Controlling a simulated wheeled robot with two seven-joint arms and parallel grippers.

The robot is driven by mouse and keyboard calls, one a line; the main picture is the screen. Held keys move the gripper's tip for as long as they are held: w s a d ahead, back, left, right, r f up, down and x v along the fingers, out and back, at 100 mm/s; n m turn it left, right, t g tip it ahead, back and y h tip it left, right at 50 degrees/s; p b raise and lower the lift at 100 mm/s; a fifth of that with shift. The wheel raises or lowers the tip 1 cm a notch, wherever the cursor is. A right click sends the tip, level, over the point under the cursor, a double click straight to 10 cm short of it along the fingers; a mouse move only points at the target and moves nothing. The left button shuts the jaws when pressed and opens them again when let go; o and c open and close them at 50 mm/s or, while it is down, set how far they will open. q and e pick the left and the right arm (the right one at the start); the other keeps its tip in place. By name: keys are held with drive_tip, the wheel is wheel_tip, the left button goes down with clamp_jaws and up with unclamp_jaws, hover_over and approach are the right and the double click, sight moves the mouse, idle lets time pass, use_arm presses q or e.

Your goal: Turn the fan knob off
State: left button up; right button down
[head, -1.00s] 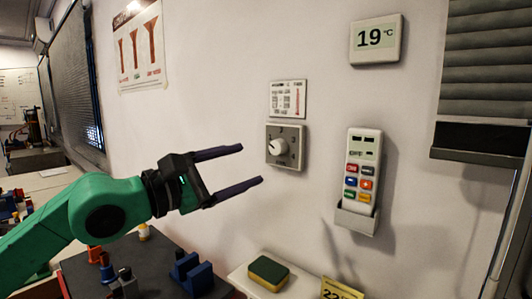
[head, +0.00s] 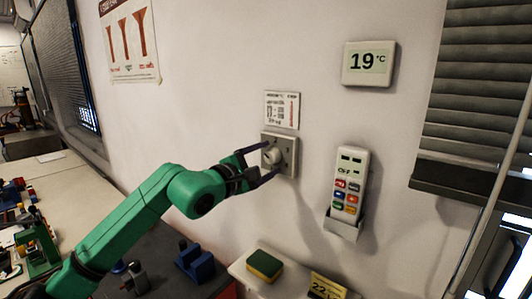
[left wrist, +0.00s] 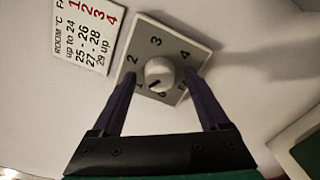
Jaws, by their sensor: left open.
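The fan knob (head: 271,155) is a round pale knob on a grey square plate (head: 291,146) on the wall. In the left wrist view the knob (left wrist: 159,72) sits among printed numbers on its plate (left wrist: 170,38). A dark mark on it runs down and to the left, toward the lower side of the dial; I cannot tell exactly which number it meets. My left gripper (head: 271,158) is open, with one finger on each side of the knob. In the left wrist view a gap shows between the fingers (left wrist: 162,76) and the knob. My right gripper is not in view.
A chart card (head: 282,110) hangs above the plate. A display (head: 369,63) reads 19 °C. A remote (head: 348,180) reading OFF sits in a wall holder. A sponge (head: 264,265) and a yellow card (head: 328,287) are on a ledge below.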

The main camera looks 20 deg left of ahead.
use_arm(q)
drive_tip(key=shift+a, duration=0.1)
clamp_jaws()
drive_tip(key=shift+f, duration=0.1)
drive_tip(key=shift+f+n+b, duration=0.15)
drive_tip(key=shift+n+b, duration=0.45)
drive_tip(key=shift+b, duration=0.5)
drive_tip(key=n+b, duration=0.6)
drive_tip(key=shift+n, duration=0.4)
drive_tip(key=shift+r+n+b, duration=0.2)
drive_tip(key=shift+n+b, duration=0.6)
drive_tip(key=shift+n, duration=1.2)
